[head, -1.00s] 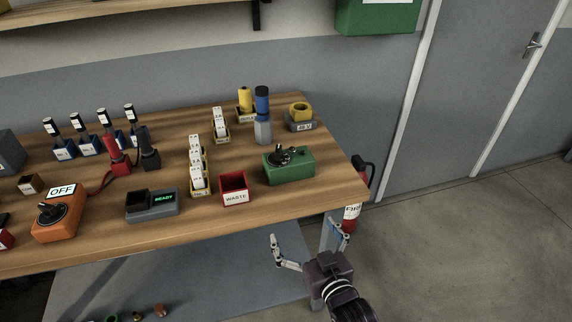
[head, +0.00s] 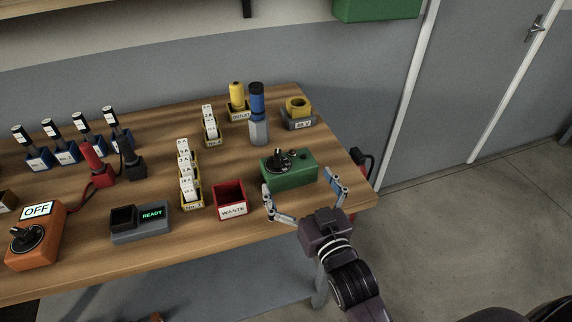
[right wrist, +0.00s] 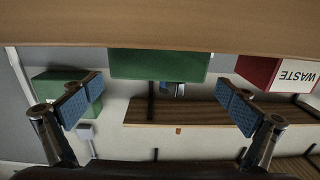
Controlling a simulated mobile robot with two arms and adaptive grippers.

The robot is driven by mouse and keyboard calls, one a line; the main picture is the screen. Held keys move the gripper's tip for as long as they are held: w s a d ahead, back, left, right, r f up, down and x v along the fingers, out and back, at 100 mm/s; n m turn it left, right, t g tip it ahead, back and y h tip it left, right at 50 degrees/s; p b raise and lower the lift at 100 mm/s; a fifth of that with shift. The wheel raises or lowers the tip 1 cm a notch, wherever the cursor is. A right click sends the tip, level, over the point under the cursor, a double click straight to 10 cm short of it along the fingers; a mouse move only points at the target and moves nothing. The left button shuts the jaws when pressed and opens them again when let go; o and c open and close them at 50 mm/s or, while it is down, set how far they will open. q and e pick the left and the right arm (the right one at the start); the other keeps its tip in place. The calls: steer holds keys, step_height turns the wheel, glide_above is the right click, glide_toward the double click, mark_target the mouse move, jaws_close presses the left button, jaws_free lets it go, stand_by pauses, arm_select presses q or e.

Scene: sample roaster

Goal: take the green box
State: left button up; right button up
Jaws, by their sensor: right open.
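The green box (head: 289,170), with a black knob and small buttons on top, stands on the workbench near its right front corner. My right gripper (head: 301,186) is open and empty at the near side of the box, its two fingers spread toward the box's front corners. In the right wrist view, the green box (right wrist: 160,64) shows between the open fingers (right wrist: 160,104), beyond the tips. I cannot tell whether either finger touches it. My left gripper is not in view.
The red waste bin (head: 230,200) stands just left of the green box and near my left-hand finger. A blue-capped bottle (head: 258,130) and a yellow ring in a grey holder (head: 298,122) stand behind. The bench (head: 200,245) is bare along its front edge.

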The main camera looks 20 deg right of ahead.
mark_target(289, 162)
steer(key=w, duration=0.2)
steer(key=shift+w+r+p, duration=0.3)
steer(key=shift+p, duration=0.1)
steer(key=w, duration=0.3)
steer(key=shift+w+f, duration=0.15)
steer(key=shift+f, duration=0.05)
steer(key=shift+w+a, duration=0.1)
steer(key=c, duration=1.2)
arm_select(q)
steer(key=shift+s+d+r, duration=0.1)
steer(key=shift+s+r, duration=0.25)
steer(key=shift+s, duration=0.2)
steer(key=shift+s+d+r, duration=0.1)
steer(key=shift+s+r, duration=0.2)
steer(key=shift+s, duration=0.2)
arm_select(e)
steer(key=shift+r, duration=0.1)
steer(key=shift+c, duration=0.5)
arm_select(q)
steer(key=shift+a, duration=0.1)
arm_select(e)
steer(key=shift+r, duration=0.1)
